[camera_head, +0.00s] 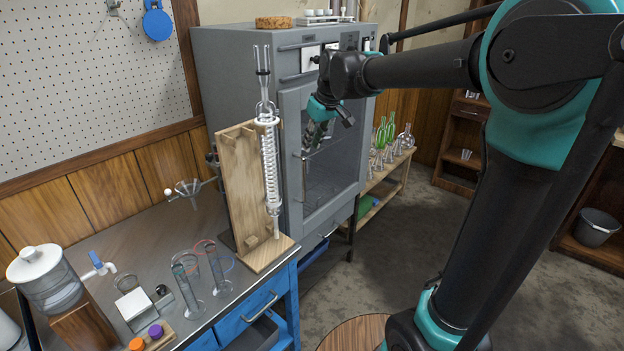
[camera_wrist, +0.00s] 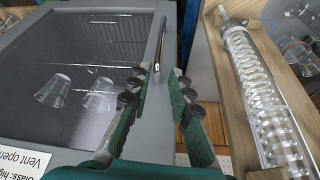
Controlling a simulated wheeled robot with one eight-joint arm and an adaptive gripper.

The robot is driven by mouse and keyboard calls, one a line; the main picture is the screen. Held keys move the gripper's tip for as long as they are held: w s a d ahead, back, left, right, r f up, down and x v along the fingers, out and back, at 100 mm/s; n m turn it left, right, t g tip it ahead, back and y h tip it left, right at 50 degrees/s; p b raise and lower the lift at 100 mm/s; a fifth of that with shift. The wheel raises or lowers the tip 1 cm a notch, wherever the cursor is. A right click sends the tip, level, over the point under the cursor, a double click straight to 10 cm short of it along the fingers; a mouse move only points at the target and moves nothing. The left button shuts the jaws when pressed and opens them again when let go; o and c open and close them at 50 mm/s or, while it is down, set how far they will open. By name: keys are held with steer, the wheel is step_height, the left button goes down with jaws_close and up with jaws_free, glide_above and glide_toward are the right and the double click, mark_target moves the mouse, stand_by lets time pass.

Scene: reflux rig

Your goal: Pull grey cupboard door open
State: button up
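The grey cupboard (camera_head: 236,80) stands behind the bench. Its grey door (camera_head: 292,110) has a dark glass pane and appears shut. A thin upright handle (camera_head: 304,178) is on the door's left side. In the wrist view the metal handle (camera_wrist: 160,48) lies just beyond and between my fingertips, beside the glass pane (camera_wrist: 85,75). My gripper (camera_head: 315,138) is in front of the door. In the wrist view its two green fingers (camera_wrist: 158,78) are apart with nothing held. I cannot tell whether either finger touches the handle.
A wooden stand (camera_head: 237,185) with a coiled glass condenser (camera_head: 270,165) is close left of the door; the condenser is also right of my fingers (camera_wrist: 262,95). Glassware (camera_head: 392,148) stands on a low shelf to the right. The floor (camera_head: 410,240) in front is clear.

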steer(key=x, duration=1.7)
steer(key=shift+d+f, duration=0.1)
jaws_close()
